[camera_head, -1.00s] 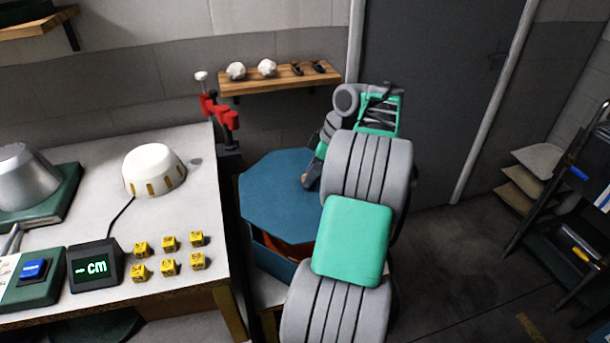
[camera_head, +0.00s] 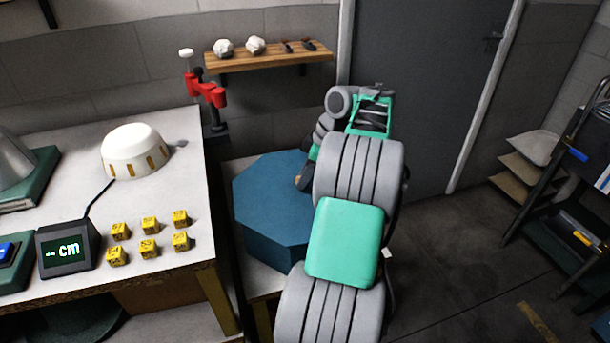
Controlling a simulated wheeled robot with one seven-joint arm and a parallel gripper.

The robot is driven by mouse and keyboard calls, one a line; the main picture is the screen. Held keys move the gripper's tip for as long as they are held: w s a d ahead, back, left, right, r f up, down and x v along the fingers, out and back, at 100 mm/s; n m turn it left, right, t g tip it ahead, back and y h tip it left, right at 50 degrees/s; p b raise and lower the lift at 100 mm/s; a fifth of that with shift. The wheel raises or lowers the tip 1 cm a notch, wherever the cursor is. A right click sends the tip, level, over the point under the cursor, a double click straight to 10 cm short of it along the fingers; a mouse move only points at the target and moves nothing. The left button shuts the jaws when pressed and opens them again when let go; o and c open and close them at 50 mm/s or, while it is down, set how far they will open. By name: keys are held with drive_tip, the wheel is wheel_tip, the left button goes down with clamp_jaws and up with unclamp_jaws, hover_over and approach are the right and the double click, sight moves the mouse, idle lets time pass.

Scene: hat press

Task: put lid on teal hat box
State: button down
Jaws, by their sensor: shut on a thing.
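The blue-teal octagonal lid (camera_head: 262,200) lies level over the hat box on a low pale stand, left of my arm. Dark blue octagonal sides (camera_head: 262,243) show below its top, and I cannot tell where the lid's rim ends and the box wall begins. No opening into the box shows. My gripper (camera_head: 303,182) is at the lid's right part, shut on a small tan piece on its top, likely its knob. My arm's grey and green links hide the right side of lid and box.
A workbench (camera_head: 180,270) at left holds a white hat form (camera_head: 135,150), a cm display (camera_head: 68,248) and several yellow blocks (camera_head: 149,247). A red clamp (camera_head: 207,92) and a wall shelf (camera_head: 270,60) are behind. Floor is clear at right, before a dark rack (camera_head: 555,200).

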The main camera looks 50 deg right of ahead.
drive_tip(key=shift+f, duration=0.3)
idle(0.5)
drive_tip(key=c, duration=1)
unclamp_jaws()
drive_tip(key=shift+r, duration=0.1)
